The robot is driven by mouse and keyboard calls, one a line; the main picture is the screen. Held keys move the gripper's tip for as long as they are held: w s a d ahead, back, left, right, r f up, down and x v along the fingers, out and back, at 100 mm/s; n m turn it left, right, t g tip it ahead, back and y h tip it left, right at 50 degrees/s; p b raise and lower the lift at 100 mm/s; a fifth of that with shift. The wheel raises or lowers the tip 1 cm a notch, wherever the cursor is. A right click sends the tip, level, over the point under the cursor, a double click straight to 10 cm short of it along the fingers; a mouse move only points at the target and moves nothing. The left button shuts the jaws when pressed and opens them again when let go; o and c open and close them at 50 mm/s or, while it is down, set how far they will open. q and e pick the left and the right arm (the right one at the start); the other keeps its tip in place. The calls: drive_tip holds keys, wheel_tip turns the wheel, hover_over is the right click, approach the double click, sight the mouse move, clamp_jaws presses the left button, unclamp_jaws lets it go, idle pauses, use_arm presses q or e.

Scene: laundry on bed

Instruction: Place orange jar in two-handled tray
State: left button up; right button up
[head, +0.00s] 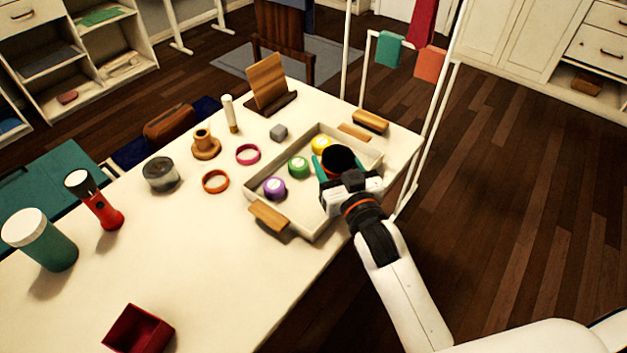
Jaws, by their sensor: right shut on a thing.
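The two-handled tray (302,212) is pale, with a wooden handle at each end, and lies near the table's right edge. A purple jar (274,188), a green jar (298,167) and a yellow jar (321,145) stand in a row along its left side. My right gripper (339,168) is over the tray's right part, shut on a dark round thing (339,157) between teal fingers. My left gripper is not in view.
A brush (370,121) lies beyond the tray. A white rack (434,120) stands beyond the right edge. The front table is mostly clear.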

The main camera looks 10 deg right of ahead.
sight(330, 147)
drive_tip(key=w, duration=0.4)
drive_tip(key=shift+r+b, duration=0.35)
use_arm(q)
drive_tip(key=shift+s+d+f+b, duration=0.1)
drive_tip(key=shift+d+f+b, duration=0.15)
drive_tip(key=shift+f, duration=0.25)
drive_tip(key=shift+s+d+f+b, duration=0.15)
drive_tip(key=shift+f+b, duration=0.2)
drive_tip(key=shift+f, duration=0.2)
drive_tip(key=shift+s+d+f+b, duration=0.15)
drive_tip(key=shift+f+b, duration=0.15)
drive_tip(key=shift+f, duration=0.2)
use_arm(e)
drive_tip(key=shift+w+f, duration=0.2)
drive_tip(key=shift+f, duration=2.2)
drive_tip(key=shift+w+f, duration=0.2)
drive_tip(key=shift+f, duration=2.15)
drive_tip(key=shift+f, duration=0.15)
drive_tip(key=o, duration=1.1)
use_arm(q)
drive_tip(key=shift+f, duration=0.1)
